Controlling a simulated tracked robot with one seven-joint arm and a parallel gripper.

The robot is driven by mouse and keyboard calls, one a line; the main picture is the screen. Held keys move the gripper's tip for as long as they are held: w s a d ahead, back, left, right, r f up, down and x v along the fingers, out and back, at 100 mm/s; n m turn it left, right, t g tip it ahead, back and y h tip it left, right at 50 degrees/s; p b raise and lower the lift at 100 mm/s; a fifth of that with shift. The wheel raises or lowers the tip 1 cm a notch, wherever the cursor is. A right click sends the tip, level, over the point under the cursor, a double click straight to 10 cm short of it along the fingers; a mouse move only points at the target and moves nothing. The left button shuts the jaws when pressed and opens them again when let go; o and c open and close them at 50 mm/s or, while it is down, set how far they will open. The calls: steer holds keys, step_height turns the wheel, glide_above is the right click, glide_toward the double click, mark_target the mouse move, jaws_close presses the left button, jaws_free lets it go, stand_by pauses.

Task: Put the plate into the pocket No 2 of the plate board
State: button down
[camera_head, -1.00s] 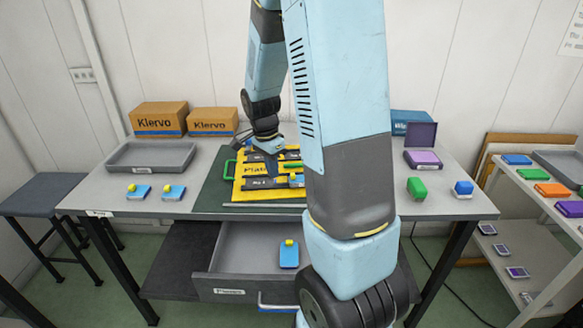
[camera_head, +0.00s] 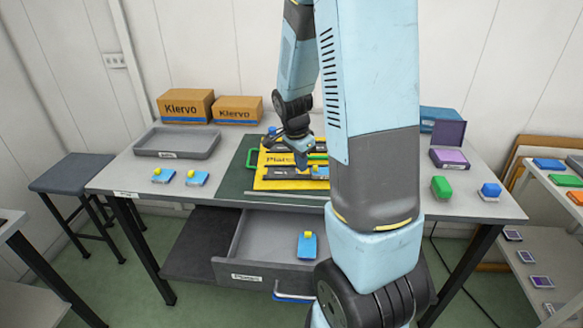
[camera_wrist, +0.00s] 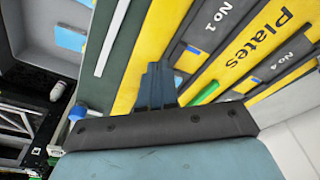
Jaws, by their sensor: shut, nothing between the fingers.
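The yellow plate board (camera_head: 262,184) lies on the table's dark green mat. The wrist view shows its bare yellow face (camera_wrist: 255,50), dark strips lettered "No 1" and "No 4", and the word "Plates". A blue plate with a yellow knob (camera_head: 320,173) is at the board's front right, partly behind my arm. Another blue piece (camera_head: 271,131) shows at its back left. Two blue plates (camera_head: 163,175) (camera_head: 197,178) lie on the table to the left, and one (camera_head: 307,246) is in the open drawer. My gripper (camera_head: 301,164) is shut and empty over the board. The No 2 label is not readable.
A grey tray (camera_head: 178,145) and two Klervo boxes (camera_head: 186,106) stand at the back left. The drawer (camera_head: 262,270) is pulled out below the table front. A green block (camera_head: 440,187), a blue block (camera_head: 490,190) and a purple case (camera_head: 450,158) stand right.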

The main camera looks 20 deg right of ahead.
mark_target(315, 168)
steer(key=d, duration=0.2)
steer(key=w+d, duration=0.1)
steer(key=d, duration=0.1)
steer(key=shift+d, duration=0.35)
steer(key=shift+d+f, duration=0.15)
steer(key=shift+f, duration=0.05)
steer(key=shift+s+f, duration=0.1)
steer(key=shift+f, duration=0.5)
steer(key=shift+s, duration=0.1)
